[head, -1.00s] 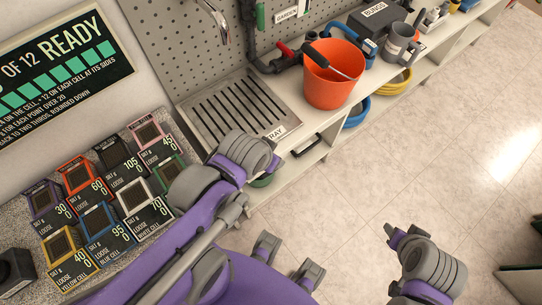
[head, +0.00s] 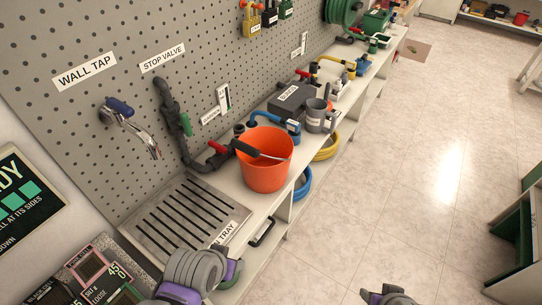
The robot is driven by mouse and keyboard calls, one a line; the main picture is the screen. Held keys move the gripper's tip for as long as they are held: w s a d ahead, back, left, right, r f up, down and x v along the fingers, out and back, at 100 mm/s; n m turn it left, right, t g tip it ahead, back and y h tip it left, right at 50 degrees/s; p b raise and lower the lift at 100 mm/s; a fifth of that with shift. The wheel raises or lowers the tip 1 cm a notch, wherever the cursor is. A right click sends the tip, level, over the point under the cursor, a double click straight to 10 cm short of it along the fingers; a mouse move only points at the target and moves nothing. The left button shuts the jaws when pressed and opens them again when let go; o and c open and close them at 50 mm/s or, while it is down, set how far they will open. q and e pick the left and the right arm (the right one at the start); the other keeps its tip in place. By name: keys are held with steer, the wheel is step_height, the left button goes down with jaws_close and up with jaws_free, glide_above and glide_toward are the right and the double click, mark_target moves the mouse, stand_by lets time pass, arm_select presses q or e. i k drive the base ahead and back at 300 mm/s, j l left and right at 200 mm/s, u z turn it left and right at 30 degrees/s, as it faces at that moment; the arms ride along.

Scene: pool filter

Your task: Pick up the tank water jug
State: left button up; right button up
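A grey jug (head: 316,117) with a handle and a small white label stands upright on the bench, just behind and right of the orange bucket. Its label is too small to read, but it is the only jug I can make out. Parts of my arms show at the bottom edge, a ringed grey and purple part at lower left and another at lower right. Both are well short of the jug. I cannot make out fingertips of either gripper, and nothing touches the jug.
An orange bucket (head: 265,170) with a dark-handled tool stands in front of the jug. A black box (head: 292,101) and a blue-fitted pipe (head: 270,122) are close beside it. A slatted drain tray (head: 187,222) lies nearer. The tiled floor (head: 400,190) right of the bench is clear.

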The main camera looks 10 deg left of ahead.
mark_target(316, 112)
steer(key=u, duration=1.55)
steer(key=z, duration=1.05)
steer(key=i+l+u, duration=0.25)
steer(key=i, duration=0.2)
steer(key=i+l+u, duration=0.25)
steer(key=i+l, duration=0.15)
steer(key=i, duration=0.05)
